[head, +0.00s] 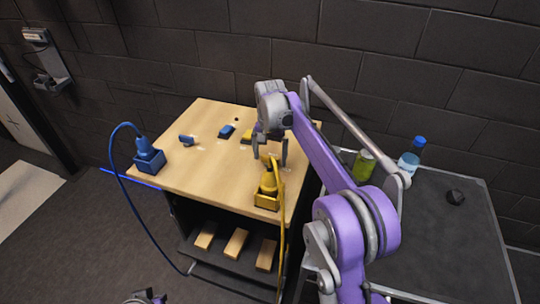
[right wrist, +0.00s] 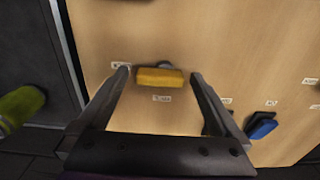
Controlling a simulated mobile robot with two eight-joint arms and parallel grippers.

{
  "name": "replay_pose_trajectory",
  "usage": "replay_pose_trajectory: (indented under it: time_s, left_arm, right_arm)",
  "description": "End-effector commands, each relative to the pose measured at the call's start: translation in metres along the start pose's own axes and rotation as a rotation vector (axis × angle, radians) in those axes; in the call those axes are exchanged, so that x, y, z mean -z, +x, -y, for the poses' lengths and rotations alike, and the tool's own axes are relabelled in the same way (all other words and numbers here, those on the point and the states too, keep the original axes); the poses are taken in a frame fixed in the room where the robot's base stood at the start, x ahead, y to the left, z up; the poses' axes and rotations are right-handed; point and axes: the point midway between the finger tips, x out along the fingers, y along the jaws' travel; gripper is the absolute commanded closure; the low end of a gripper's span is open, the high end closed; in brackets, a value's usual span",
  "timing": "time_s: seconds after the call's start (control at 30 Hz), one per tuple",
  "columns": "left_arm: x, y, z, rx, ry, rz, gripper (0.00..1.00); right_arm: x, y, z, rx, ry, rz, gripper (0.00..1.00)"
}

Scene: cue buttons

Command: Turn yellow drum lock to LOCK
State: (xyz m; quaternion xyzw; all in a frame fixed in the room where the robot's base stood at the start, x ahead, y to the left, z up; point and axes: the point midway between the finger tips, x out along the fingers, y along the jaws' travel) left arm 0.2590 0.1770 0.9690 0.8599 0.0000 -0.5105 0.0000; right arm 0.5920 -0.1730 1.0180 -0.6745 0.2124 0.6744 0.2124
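The yellow drum lock (head: 247,136) is a yellow bar-shaped knob on the wooden tabletop (head: 208,175). In the right wrist view the yellow knob (right wrist: 158,77) lies crosswise between my fingertips, with a dark round part behind it. Small labels sit beside and below it; I cannot read them surely. My right gripper (head: 269,160) points down over the table close to the lock. In the right wrist view its fingers (right wrist: 159,73) are open, one on each side of the knob, with gaps. My left gripper is not clearly seen.
A yellow plug with cable (head: 268,186) stands near the table's front right. A blue plug (head: 147,150) stands at the left. A side table (head: 435,235) holds a green container (head: 363,165) and blue-capped bottle (head: 410,158).

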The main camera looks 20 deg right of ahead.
Motion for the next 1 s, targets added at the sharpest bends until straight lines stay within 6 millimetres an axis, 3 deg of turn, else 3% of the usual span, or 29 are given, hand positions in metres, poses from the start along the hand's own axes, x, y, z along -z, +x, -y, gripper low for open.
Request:
replay_pose_trajectory:
  time_s: [0.27,0.7,1.0]
  left_arm:
    - [0.002,-0.001,0.000,0.000,0.000,-0.001,1.00]
    - [0.016,-0.012,0.000,0.000,0.000,-0.016,1.00]
    - [0.018,-0.013,0.000,0.000,0.000,-0.019,1.00]
  right_arm:
    - [0.000,-0.012,0.000,0.000,-0.001,0.000,0.00]
    - [0.001,-0.094,0.001,0.001,0.000,-0.002,0.00]
    - [0.000,-0.109,0.000,0.000,0.000,0.000,0.00]
